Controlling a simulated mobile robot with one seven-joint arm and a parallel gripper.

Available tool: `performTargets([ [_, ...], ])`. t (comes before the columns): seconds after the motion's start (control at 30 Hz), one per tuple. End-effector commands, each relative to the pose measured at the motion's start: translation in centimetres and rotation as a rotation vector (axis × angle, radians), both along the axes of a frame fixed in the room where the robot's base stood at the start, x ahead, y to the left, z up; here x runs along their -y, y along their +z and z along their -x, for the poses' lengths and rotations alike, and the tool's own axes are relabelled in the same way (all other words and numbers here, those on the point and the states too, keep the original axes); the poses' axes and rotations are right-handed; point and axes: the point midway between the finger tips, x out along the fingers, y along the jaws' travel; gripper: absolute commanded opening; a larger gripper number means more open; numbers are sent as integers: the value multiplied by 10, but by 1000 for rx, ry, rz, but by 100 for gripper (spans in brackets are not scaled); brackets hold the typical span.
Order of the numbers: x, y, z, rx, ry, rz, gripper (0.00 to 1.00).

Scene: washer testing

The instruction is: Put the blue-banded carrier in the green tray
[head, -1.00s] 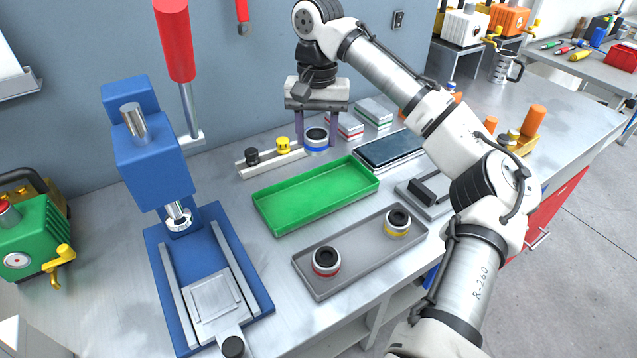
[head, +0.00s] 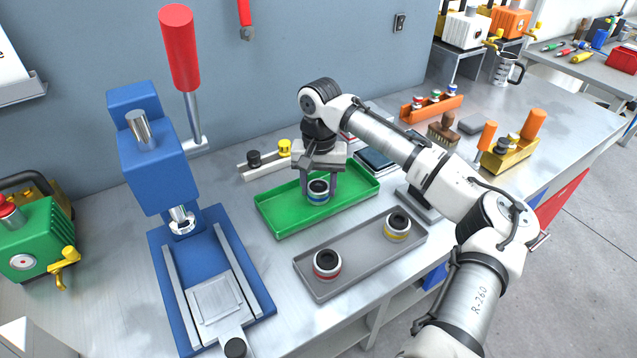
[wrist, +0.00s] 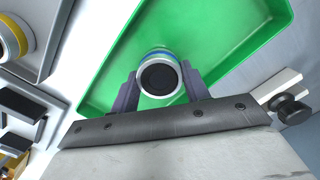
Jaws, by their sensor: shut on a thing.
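The blue-banded carrier (head: 318,191) is a white cylinder with a dark hollow top and a blue band. My gripper (head: 320,188) is shut on it, one finger on each side, and holds it upright over the green tray (head: 276,218). In the wrist view the carrier (wrist: 160,77) sits between the two fingers with the green tray (wrist: 225,40) behind it. I cannot tell whether its base touches the tray floor. The rest of the tray is empty.
A grey tray (head: 345,270) in front holds a red-banded carrier (head: 327,264) and a yellow-banded carrier (head: 397,226). A blue press (head: 160,165) stands at the left. A rail with black and yellow knobs (head: 262,170) lies behind the green tray.

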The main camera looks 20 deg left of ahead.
Motion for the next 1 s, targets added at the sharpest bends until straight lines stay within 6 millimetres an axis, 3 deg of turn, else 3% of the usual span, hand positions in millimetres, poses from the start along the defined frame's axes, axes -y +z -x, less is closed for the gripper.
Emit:
performTargets([
  [0.17,0,-2,0,-1,0,-1,19],
  [0.2,0,-2,0,0,0,0,49],
  [0.37,0,-2,0,0,0,0,68],
  [0.73,0,3,0,1,0,0,68],
  [0.87,-1,21,-2,2,0,-2,68],
  [1.0,-2,53,-4,2,1,-3,68],
])
